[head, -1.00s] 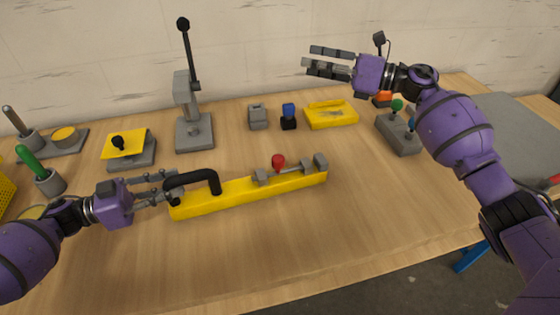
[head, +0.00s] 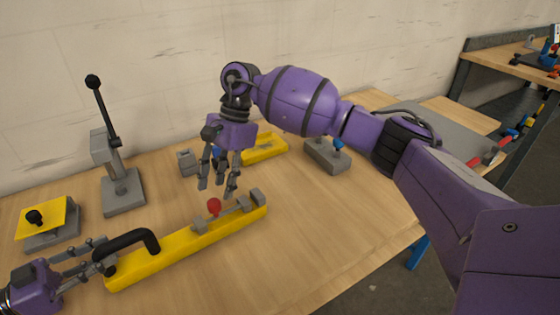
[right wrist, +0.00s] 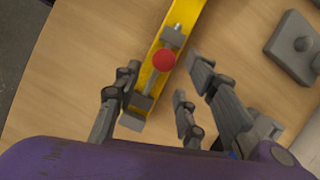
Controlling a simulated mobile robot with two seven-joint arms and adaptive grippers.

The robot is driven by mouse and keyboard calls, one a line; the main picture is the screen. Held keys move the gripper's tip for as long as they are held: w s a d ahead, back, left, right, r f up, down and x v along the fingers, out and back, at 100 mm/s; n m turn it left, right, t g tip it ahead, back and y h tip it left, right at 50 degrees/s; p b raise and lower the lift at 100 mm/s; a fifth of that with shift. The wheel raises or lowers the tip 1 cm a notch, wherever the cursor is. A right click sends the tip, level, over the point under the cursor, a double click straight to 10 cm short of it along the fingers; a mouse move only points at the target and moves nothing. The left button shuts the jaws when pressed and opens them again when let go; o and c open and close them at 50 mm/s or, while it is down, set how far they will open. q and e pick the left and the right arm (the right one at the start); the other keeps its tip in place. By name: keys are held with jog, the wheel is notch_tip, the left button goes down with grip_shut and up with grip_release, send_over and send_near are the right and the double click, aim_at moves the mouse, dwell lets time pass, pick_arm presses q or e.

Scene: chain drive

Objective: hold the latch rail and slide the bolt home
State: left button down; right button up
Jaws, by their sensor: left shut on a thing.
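The yellow latch rail (head: 178,244) lies on the table with a black arched handle at its left end. My left gripper (head: 97,254) is shut on that black handle (head: 133,238). The grey bolt (head: 228,212) with its red knob (head: 214,206) lies along the right part of the rail, between grey blocks. My right gripper (head: 218,190) points down just above the red knob, its fingers spread and empty. In the right wrist view the red knob (right wrist: 164,59) shows beyond and between the open fingers (right wrist: 160,95), apart from them.
A grey lever press (head: 122,190) stands behind the rail at left, near a yellow-topped block (head: 46,222). A small grey block (head: 187,162), a yellow part (head: 265,148) and a grey switch box (head: 326,155) stand behind. The table right of the rail is clear.

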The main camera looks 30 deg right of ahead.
aim_at(217, 201)
jog(key=x, duration=0.6)
jog(key=shift+a+f, duration=0.15)
jog(key=shift+f, duration=0.05)
grip_shut()
